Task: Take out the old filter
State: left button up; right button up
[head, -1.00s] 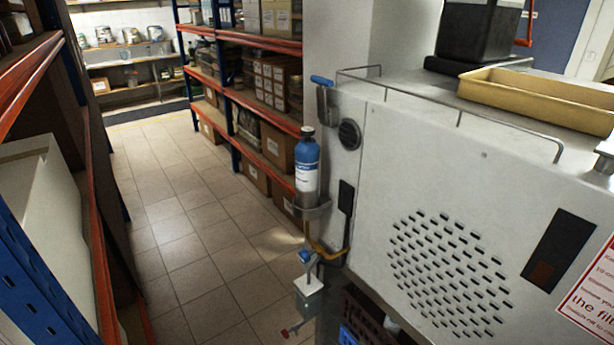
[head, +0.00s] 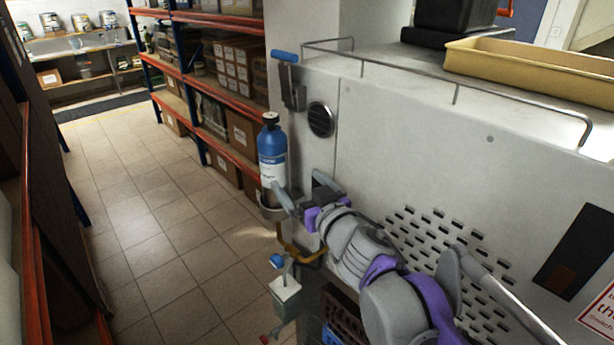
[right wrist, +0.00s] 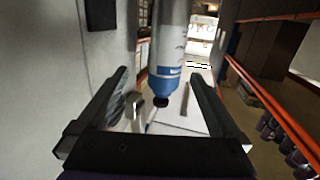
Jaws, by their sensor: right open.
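The filter (head: 272,155) is an upright cylinder with a black cap, a blue upper body, a white label and a grey lower part. It stands in a ring holder (head: 272,211) on the left side of the white machine. My right gripper (head: 303,192) is open and empty beside the filter's lower part, to its right in the head view. In the right wrist view the filter (right wrist: 172,48) appears cap-down, ahead of and between the open fingers (right wrist: 160,100). Its lower end is cut off there. My left gripper is not in view.
The white machine (head: 400,130) fills the right, with a top rail and a tan tray (head: 530,72). A yellow pipe (head: 300,252) and a blue-handled valve (head: 277,261) sit below the holder. A dark crate (head: 345,325) is below. The tiled aisle (head: 150,230) is clear.

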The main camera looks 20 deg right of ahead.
aim_at(279, 163)
jog(key=shift+n+y, duration=0.4)
jog(key=shift+y, duration=0.2)
jog(key=w, duration=0.1)
jog(key=w+a, duration=0.1)
jog(key=w, duration=0.3)
jog(key=shift+w+a+r, duration=0.2)
jog(key=shift+r, duration=0.2)
jog(key=shift+w+a+f+p, duration=0.1)
jog(key=shift+w+a+p, duration=0.2)
jog(key=shift+w, duration=1.15)
jog(key=shift+w+a+f+p, duration=0.1)
jog(key=shift+w+p, duration=0.3)
jog(key=shift+w, duration=1.05)
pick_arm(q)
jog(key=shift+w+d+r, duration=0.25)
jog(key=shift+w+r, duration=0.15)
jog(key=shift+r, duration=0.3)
pick_arm(e)
jog(key=shift+s, duration=0.1)
jog(key=shift+c, duration=0.3)
grip_shut()
